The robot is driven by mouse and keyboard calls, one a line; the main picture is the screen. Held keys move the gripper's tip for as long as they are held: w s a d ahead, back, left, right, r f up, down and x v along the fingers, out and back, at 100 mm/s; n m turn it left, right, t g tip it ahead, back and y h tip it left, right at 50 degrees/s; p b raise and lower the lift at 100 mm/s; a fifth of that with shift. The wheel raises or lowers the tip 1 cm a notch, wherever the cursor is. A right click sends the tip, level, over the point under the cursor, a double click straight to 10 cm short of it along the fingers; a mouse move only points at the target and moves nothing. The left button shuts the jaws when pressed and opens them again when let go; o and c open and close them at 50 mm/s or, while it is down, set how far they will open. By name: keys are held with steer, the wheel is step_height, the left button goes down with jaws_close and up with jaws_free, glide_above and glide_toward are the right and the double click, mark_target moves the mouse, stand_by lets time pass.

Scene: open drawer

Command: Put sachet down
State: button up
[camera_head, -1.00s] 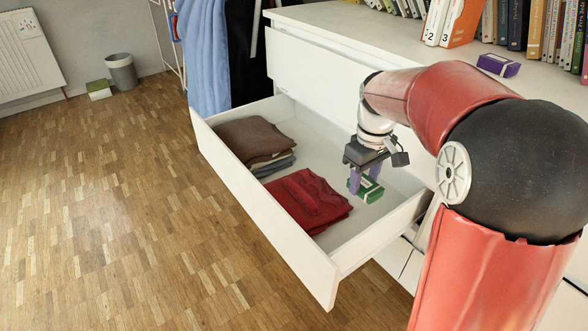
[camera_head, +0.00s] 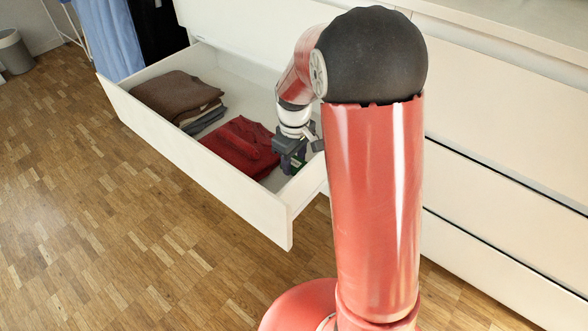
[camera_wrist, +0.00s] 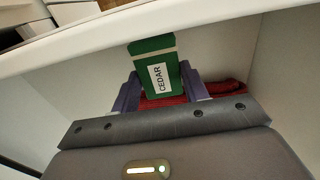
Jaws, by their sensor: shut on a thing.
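The sachet is a green box-like packet with a white CEDAR label (camera_wrist: 158,58), seen in the wrist view. My gripper (camera_wrist: 158,84) is shut on it, with one purple finger on each side. In the head view my gripper (camera_head: 290,163) is low inside the open white drawer (camera_head: 190,148), near its right end. Only a small bit of green shows there; the rest of the sachet is hidden by the gripper and arm. Whether the sachet touches the drawer floor cannot be told.
Folded red clothes (camera_head: 241,146) lie just left of my gripper. A brown folded stack (camera_head: 175,96) lies farther left in the drawer. The drawer's right wall is close to my gripper. Closed drawers (camera_head: 500,200) stand at right; the wooden floor (camera_head: 90,230) in front is clear.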

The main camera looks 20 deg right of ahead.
mark_target(294, 162)
steer(key=shift+f+b, duration=0.3)
steer(key=shift+f, duration=1.45)
steer(key=shift+f, duration=0.2)
steer(key=o, duration=1)
steer(key=shift+o, duration=0.2)
